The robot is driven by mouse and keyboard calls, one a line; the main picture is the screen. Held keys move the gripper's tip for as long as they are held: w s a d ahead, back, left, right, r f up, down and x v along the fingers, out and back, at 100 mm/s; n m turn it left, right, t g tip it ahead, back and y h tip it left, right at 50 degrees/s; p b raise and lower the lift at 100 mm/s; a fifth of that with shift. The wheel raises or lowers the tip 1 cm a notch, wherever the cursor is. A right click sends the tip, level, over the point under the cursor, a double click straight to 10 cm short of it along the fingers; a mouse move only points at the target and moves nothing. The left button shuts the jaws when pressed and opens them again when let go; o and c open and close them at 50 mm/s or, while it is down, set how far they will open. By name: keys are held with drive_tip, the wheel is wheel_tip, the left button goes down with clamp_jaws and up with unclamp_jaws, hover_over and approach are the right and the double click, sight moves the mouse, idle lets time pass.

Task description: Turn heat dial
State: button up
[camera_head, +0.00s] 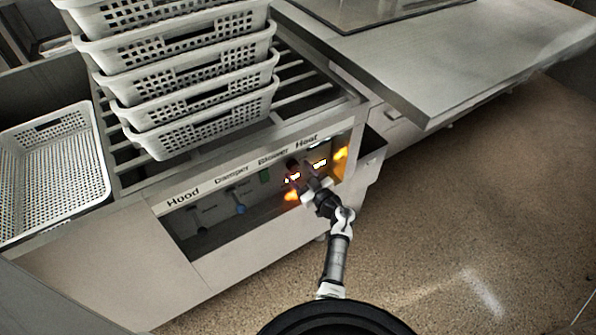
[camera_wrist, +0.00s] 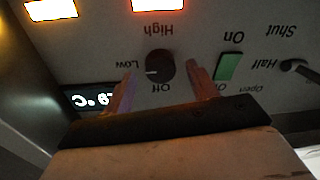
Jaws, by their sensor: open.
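The heat dial (camera_wrist: 160,68) is a round dark knob on the panel, with labels High, Low and Off around it. The wrist view shows the lettering upside down. A pale mark on the dial's left side points toward Low. My gripper (camera_wrist: 161,84) is open, with one finger on each side of the dial and visible gaps between. I cannot tell how far the fingertips are from the panel. In the head view my gripper (camera_head: 312,184) is at the panel below the Heat label (camera_head: 307,142) and partly hides the controls there.
A green switch (camera_wrist: 229,67) and a damper lever (camera_wrist: 296,66) lie beside the dial. A lit °C display (camera_wrist: 90,99) is near my left finger. Stacked white baskets (camera_head: 190,85) stand on the rack above the panel. Another basket (camera_head: 50,165) sits left. Floor at right is clear.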

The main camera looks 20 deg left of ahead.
drive_tip(key=shift+w+a, duration=0.4)
drive_tip(key=shift+a, duration=0.2)
drive_tip(key=c, duration=1)
